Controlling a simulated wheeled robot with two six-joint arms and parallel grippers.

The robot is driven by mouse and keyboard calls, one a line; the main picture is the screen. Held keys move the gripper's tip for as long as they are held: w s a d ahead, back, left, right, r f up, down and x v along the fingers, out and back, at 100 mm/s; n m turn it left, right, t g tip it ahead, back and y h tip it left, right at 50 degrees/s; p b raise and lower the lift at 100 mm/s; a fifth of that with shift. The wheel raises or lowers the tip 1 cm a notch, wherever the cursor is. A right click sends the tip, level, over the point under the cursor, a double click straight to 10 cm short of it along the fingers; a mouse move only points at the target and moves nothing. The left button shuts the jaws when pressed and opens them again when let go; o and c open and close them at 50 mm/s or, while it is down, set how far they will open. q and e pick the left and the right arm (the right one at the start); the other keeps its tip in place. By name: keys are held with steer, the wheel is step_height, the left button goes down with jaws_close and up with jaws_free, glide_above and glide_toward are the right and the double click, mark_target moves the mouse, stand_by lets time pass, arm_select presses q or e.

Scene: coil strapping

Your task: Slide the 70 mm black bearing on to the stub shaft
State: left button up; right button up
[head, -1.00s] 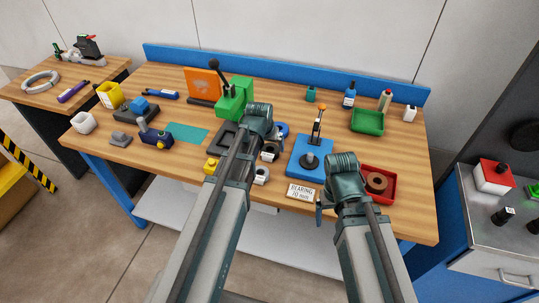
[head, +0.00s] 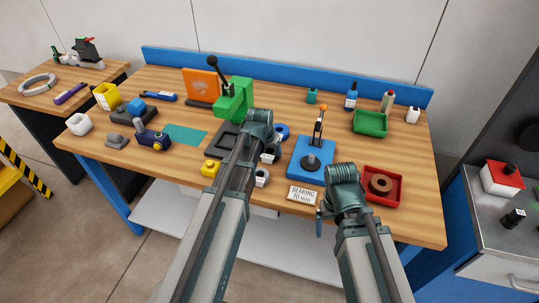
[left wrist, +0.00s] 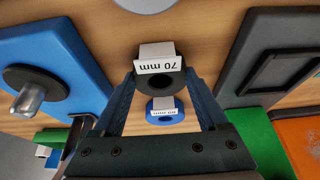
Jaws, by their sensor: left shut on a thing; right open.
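The black bearing (left wrist: 172,84) is a thick dark ring between the two fingers of my left gripper (left wrist: 160,92), which is shut on it. A white "70 mm" label (left wrist: 158,65) is right beside it. In the head view my left arm mostly hides the bearing, and I cannot tell whether it is clear of the table. The stub shaft (head: 311,162) stands upright on a blue plate (head: 301,172), right of my left gripper; it also shows at the left of the left wrist view (left wrist: 28,98). My right gripper (head: 320,214) is open at the table's front edge.
A blue ring (left wrist: 162,104) with its label and a grey ring (head: 262,178) lie near the bearing. A "BEARING 70 mm" card (head: 302,196) lies before the blue plate. A red tray (head: 395,198) is at right, a green press (head: 236,100) behind.

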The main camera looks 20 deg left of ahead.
arm_select(q)
steer(key=c, duration=0.6)
steer(key=shift+r, duration=0.15)
arm_select(e)
steer(key=shift+r, duration=0.15)
